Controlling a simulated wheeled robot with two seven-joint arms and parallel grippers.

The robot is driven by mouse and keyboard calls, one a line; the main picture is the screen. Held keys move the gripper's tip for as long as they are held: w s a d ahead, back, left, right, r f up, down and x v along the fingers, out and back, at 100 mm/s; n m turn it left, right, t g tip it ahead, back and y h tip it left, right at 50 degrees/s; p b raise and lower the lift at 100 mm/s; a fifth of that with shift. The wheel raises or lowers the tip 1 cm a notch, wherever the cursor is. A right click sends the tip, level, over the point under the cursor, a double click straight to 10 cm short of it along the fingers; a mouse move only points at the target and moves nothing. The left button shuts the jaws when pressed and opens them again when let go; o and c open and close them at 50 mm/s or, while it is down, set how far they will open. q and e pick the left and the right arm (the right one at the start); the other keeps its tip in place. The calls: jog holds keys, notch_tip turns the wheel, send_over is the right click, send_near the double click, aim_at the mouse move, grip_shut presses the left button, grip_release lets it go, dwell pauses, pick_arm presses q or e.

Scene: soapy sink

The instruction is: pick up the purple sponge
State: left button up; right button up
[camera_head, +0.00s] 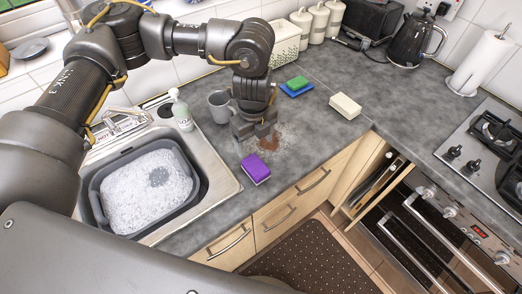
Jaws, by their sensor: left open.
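The purple sponge (256,169) lies on the grey countertop just right of the sink, near the counter's front edge. My left gripper (254,138) is above the counter, a little behind the sponge and apart from it, pointing down. Its jaws are open and hold nothing that I can see. A brown spill lies on the counter by its fingertips. My right gripper does not show.
A grey mug (219,106) stands just left of my gripper, with a soap bottle (181,110) further left. The sink holds a grey basin (193,190) of suds. A green sponge (297,82) and a cream block (345,106) lie to the right.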

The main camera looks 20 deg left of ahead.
aim_at(256, 165)
pick_arm(q)
jog(key=shift+s, duration=0.1)
jog(key=shift+s+a+f+p, duration=0.15)
jog(key=shift+s+f+p, duration=0.3)
jog(key=shift+s+f, duration=0.8)
jog(key=shift+w+f, duration=0.3)
jog(key=shift+f, duration=0.3)
jog(key=shift+w+f, duration=0.3)
jog(key=shift+f, duration=0.25)
jog(key=shift+f+p, duration=0.3)
jog(key=shift+f, duration=0.05)
jog(key=shift+s+d+f+p, duration=0.1)
jog(key=shift+d+f+p, duration=0.05)
jog(key=shift+f+p, duration=0.3)
jog(key=shift+s+d+f+p, duration=0.1)
jog(key=shift+d+f+p, duration=0.05)
jog(key=shift+f+p, duration=0.25)
jog(key=f, duration=0.3)
jog(key=shift+w, duration=0.25)
jog(key=shift+s, duration=0.15)
jog(key=shift+c, duration=0.5)
jog(key=c, duration=0.9)
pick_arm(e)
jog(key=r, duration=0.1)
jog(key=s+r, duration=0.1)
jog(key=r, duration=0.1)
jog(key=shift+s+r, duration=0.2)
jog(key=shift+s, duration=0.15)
